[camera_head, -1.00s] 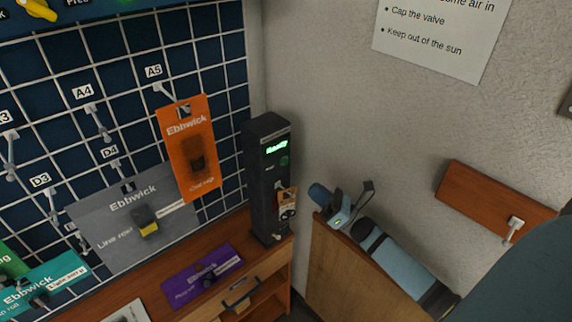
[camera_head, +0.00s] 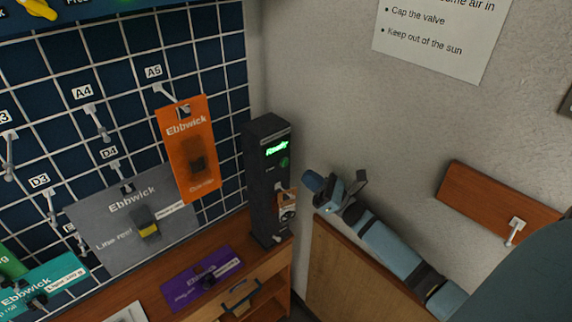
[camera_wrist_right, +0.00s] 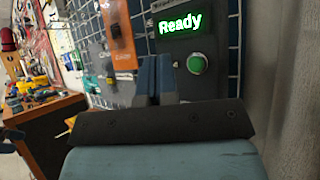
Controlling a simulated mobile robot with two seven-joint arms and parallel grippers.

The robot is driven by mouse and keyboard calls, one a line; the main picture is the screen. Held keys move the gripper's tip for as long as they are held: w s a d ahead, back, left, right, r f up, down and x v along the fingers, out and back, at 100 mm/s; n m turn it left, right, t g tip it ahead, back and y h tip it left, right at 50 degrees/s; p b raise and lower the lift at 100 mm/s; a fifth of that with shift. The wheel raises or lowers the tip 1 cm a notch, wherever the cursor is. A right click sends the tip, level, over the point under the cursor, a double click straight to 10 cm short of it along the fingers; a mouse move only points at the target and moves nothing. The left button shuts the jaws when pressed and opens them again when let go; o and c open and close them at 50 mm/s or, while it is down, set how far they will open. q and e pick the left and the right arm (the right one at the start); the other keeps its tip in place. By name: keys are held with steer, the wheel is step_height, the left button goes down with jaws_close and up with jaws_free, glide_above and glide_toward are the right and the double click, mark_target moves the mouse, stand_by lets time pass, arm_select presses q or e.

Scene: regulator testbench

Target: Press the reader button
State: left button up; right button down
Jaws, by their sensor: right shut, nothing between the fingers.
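The reader (camera_head: 267,180) is a tall black box at the right end of the wooden counter, with a lit green "Ready" display (camera_head: 277,149). Its round green button (camera_head: 284,162) is just below the display. The button also shows large in the right wrist view (camera_wrist_right: 197,63), uncovered. My right gripper (camera_head: 311,180) is shut and empty, to the right of the reader and a little lower than the button in the head view. In the wrist view its blue fingers (camera_wrist_right: 154,76) appear left of the button. Contact cannot be seen.
An orange card (camera_head: 188,150) and a grey card (camera_head: 133,218) hang on the wire grid left of the reader. A purple card (camera_head: 202,278) lies at the counter front. A small orange tag (camera_head: 287,205) is on the reader's lower front. A plain wall stands to the right.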

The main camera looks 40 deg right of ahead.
mark_target(278, 154)
steer(key=shift+w+a+b, duration=0.15)
steer(key=shift+w+b, duration=0.95)
steer(key=shift+w, duration=1.35)
steer(key=shift+w+f+b, duration=0.1)
steer(key=shift+w+b, duration=0.2)
steer(key=shift+b, duration=0.25)
steer(key=shift+w, duration=0.15)
steer(key=shift+w+a+b, duration=0.1)
steer(key=shift+w+b, duration=0.35)
steer(key=shift+b, duration=0.1)
stand_by(0.4)
steer(key=shift+s, duration=0.9)
